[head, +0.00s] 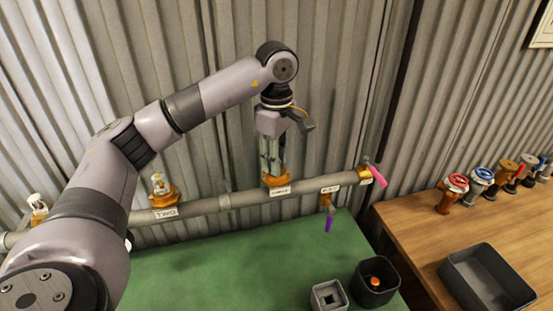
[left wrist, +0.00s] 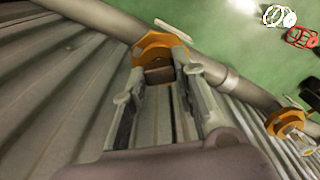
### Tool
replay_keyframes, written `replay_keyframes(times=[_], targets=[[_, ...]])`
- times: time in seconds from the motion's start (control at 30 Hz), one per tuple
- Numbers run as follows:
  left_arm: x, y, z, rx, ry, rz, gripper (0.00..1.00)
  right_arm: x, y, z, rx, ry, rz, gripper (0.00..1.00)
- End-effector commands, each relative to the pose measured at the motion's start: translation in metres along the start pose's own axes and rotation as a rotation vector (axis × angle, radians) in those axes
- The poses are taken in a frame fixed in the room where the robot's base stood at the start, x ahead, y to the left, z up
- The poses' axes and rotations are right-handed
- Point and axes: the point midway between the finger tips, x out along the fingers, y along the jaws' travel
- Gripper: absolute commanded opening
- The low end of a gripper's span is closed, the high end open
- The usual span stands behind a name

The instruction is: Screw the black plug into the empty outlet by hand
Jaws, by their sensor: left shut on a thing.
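My left gripper (head: 273,172) points straight down over the brass-orange outlet (head: 277,181) near the right part of the grey pipe. In the left wrist view its two fingers (left wrist: 160,68) are shut on a dark, squarish plug (left wrist: 159,76). The plug sits at the mouth of the orange hex collar (left wrist: 152,45), between the fingertips. How deep it sits in the collar I cannot tell. In the head view the fingers hide the plug. My right gripper is in neither view.
The grey pipe (head: 230,202) runs before a corrugated wall. Another outlet (head: 163,200), labelled TWO, stands to the left. A pink lever (head: 375,174) and a purple handle (head: 328,224) are at right. A black bin (head: 375,295) and grey box (head: 328,297) stand on the green surface (head: 220,275).

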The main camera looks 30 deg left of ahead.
Motion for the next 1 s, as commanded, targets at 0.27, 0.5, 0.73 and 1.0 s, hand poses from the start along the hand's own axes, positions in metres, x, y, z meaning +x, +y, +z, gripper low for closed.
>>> replay_keyframes(times=[0.27, 0.5, 0.73, 1.0], targets=[[0.0007, -0.0008, 0.0001, 0.145, 0.0, -0.003, 0.0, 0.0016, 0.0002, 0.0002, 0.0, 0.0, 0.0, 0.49], [0.0011, -0.0008, 0.0, 0.179, 0.0, -0.003, 0.0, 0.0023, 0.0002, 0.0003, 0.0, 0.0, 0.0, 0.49], [0.0008, -0.0008, 0.0, 0.289, 0.0, -0.003, 0.35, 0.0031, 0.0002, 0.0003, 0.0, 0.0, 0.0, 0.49], [0.0005, -0.0005, -0.0001, 0.287, 0.0, -0.001, 0.49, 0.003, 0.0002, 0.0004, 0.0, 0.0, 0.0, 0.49]])
